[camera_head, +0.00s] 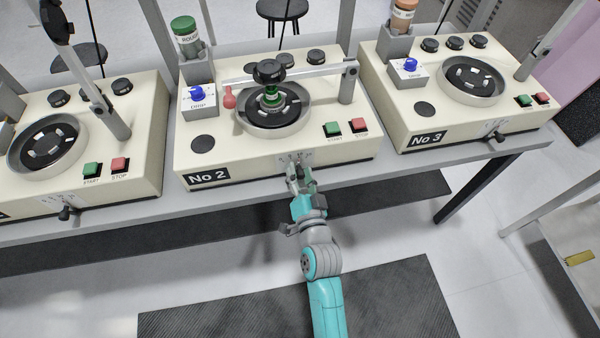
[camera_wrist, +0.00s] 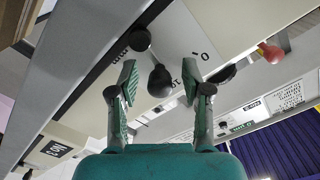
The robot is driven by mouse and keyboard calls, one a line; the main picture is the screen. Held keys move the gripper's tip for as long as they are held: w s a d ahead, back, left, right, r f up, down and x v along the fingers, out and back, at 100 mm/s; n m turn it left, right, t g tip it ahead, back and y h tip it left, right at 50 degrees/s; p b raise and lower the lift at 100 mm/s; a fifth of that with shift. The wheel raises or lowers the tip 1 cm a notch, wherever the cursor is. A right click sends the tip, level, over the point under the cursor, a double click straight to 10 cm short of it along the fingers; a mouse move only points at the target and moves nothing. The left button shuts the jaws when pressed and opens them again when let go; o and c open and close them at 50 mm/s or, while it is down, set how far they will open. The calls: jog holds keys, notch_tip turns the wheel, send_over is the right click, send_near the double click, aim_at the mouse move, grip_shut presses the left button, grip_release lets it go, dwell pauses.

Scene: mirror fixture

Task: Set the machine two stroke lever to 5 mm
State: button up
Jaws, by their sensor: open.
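Machine two (camera_head: 225,155) is the cream unit labelled No 2, in the middle of the bench in the head view. My gripper (camera_head: 300,178) is at its front face, below the START and STOP buttons. In the head view it hides the stroke lever there; part of the white scale plate (camera_head: 293,158) shows above it. In the wrist view a black ball-ended lever (camera_wrist: 160,80) stands between the fingertips of my open gripper (camera_wrist: 159,82). The fingers are on either side of the ball, with gaps visible. The scale plate (camera_wrist: 190,45) shows printed figures, but the lever's exact setting is not readable.
Machine three (camera_head: 450,120) stands to the right and another machine (camera_head: 125,155) to the left, each with a front lever. The swing arm (camera_head: 300,70) on machine two lies across its round pan (camera_head: 272,125). Dark mats cover parts of the floor in front of the bench.

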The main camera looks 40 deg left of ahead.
grip_shut()
jog(key=shift+s+a+n, duration=0.2)
jog(key=shift+s+n, duration=0.05)
jog(key=shift+n, duration=0.75)
jog(key=shift+s+a+n, duration=0.15)
jog(key=shift+s+n, duration=0.05)
jog(key=shift+n, duration=0.8)
grip_release()
jog(key=v, duration=1.2)
